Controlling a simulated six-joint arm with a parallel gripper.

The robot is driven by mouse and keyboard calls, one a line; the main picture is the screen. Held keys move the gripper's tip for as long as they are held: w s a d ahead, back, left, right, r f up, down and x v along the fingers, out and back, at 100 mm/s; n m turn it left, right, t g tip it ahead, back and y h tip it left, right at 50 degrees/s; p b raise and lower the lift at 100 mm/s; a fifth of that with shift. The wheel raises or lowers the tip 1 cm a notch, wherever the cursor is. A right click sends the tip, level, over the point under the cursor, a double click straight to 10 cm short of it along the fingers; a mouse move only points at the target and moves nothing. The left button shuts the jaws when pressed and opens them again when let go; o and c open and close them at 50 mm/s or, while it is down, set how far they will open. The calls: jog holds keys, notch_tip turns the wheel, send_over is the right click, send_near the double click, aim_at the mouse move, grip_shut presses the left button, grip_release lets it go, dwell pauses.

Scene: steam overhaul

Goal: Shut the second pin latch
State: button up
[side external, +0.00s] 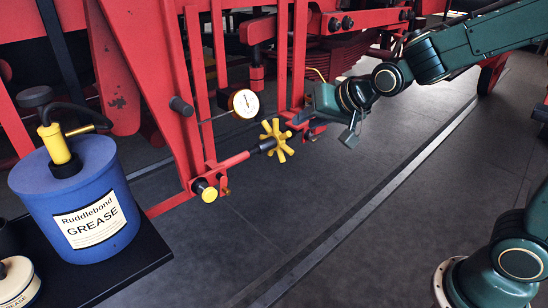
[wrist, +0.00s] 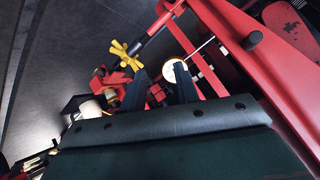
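I cannot clearly make out a pin latch, or which would be the second, in either view. A yellow star-shaped handwheel (side external: 277,141) sits on a dark-tipped red rod in the side view; it also shows in the wrist view (wrist: 126,51). A yellow-capped fitting (side external: 207,192) sits at the lower end of the red frame. My gripper (side external: 303,118) is by the red frame, right of the handwheel. In the wrist view its two dark fingers (wrist: 161,76) stand apart with nothing clearly held between them. Its fingertips are hard to make out in the side view.
A round white dial gauge (side external: 243,103) on a thin rod is close to my gripper. Red frame bars (side external: 178,75) rise behind. A blue grease drum (side external: 75,198) with a yellow pump stands on a black shelf at left. The grey floor (side external: 400,150) at right is mostly clear.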

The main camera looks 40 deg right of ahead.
jog(key=w+a+f+m+t, duration=0.25)
jog(key=w+f, duration=0.25)
jog(key=w, duration=0.4)
jog(key=m+t+y, duration=0.2)
jog(key=m+t, duration=0.1)
jog(key=m, duration=0.2)
send_over(229, 194)
jog(key=s+d, duration=0.3)
jog(key=s, duration=0.2)
notch_tip(229, 194, down, 15)
notch_tip(229, 194, down, 8)
jog(key=s+a+m+t+y, duration=0.1)
jog(key=s+m+t, duration=0.1)
jog(key=shift+s+a, duration=0.2)
jog(key=shift+a, duration=0.1)
jog(key=shift+w+m, duration=0.1)
jog(key=shift+m, duration=0.15)
jog(key=shift+w+a+r, duration=0.1)
jog(key=shift+w+a, duration=0.15)
jog(key=shift+w, duration=0.85)
jog(key=shift+w+a, duration=0.2)
jog(key=shift+w, duration=0.85)
jog(key=shift+w+a, duration=0.2)
jog(key=shift+w, duration=0.9)
